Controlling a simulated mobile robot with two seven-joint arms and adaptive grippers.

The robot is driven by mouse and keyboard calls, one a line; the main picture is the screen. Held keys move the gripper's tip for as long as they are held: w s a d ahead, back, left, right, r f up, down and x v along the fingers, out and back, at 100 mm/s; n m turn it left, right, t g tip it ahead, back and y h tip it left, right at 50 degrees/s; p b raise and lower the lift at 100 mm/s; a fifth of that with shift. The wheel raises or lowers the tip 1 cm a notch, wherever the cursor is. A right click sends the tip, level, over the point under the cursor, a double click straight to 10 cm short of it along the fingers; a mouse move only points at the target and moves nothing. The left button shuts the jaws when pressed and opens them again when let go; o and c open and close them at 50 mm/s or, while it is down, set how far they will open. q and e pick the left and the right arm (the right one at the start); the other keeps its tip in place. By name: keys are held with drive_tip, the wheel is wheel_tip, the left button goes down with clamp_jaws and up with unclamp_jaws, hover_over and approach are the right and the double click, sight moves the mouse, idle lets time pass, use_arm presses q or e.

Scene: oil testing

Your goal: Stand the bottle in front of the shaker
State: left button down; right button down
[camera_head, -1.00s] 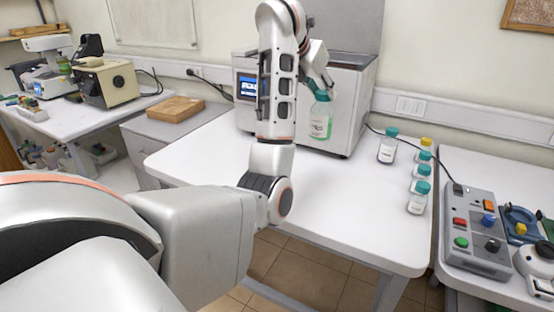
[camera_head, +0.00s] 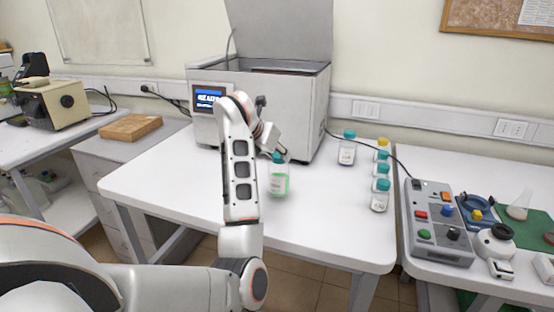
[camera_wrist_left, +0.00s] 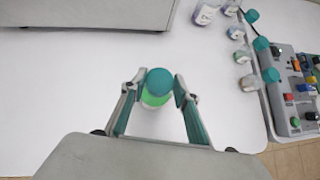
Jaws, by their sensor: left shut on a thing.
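The bottle (camera_head: 279,181) is clear with green liquid, a white label and a teal cap. It is upright over the white table, in front of the shaker. My left gripper (camera_head: 273,152) is shut on it near the cap. In the left wrist view the fingers (camera_wrist_left: 160,88) flank the teal cap, and green shows below it. I cannot tell whether the bottle's base touches the table. The shaker (camera_head: 270,103) is a large grey-white box with a blue screen and a raised lid, at the back of the table. My right gripper is not in view.
Several capped bottles (camera_head: 380,186) stand in a row at the table's right, with another bottle (camera_head: 347,149) beside them. A control box (camera_head: 437,252) is on the right-hand table. A wooden board (camera_head: 130,127) lies at left. The table (camera_head: 322,222) is clear around the held bottle.

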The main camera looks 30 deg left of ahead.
use_arm(q)
drive_tip(key=shift+f, duration=0.7)
drive_tip(key=shift+f, duration=0.15)
drive_tip(key=c, duration=1.5)
unclamp_jaws()
